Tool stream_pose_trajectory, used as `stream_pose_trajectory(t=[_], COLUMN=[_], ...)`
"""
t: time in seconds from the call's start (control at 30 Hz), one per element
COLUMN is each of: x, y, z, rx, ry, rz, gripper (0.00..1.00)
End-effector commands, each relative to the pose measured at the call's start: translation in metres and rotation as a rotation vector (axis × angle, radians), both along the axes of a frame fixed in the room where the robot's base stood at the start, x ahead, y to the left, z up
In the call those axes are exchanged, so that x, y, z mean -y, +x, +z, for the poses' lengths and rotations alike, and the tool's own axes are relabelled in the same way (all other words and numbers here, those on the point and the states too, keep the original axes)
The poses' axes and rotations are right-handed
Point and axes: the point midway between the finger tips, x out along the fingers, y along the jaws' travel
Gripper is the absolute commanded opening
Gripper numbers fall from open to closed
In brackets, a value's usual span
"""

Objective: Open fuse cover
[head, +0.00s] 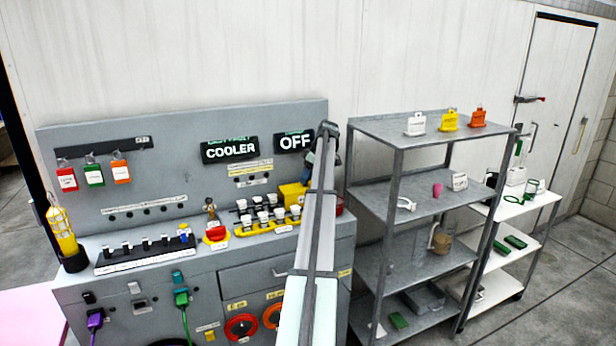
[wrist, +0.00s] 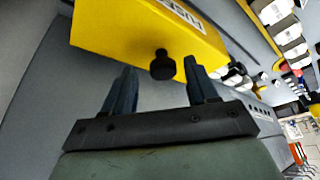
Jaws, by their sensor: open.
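The fuse cover is a yellow box with a white label reading "FUSE" and a round black knob (wrist: 163,65) on its face. In the wrist view the yellow fuse cover (wrist: 120,30) fills the upper left. In the head view the cover (head: 290,195) stands at the back of the grey bench, partly hidden by my arm. My gripper (wrist: 155,85) is open, with one dark finger on each side of the knob as seen in the wrist view. I cannot tell how far the fingertips are from the cover. The gripper is mostly hidden behind my arm in the head view.
White-topped switches on a yellow strip (head: 265,228) stand close left of the cover. A red knob (head: 215,233) and a black switch strip (head: 145,258) are further left. A grey shelf (head: 400,170) stands to the right. Signs read "COOLER" (head: 230,150) and "OFF" (head: 294,142).

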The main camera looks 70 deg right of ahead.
Motion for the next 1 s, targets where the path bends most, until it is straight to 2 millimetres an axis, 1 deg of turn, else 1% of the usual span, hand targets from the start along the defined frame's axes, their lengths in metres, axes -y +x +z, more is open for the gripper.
stream_pose_trajectory(t=[0.17, 0.4, 0.6, 0.8, 1.0], x=[0.001, 0.001, 0.001, 0.001, 0.0], y=[-0.009, -0.027, -0.04, -0.049, -0.052], z=[0.021, 0.066, 0.098, 0.117, 0.124], rx=[0.001, 0.001, 0.001, 0.0, 0.0], ry=[-0.002, -0.002, -0.002, -0.001, -0.002], rz=[-0.001, -0.001, -0.001, 0.0, -0.001], gripper=[0.58, 0.58, 0.58, 0.58, 0.58])
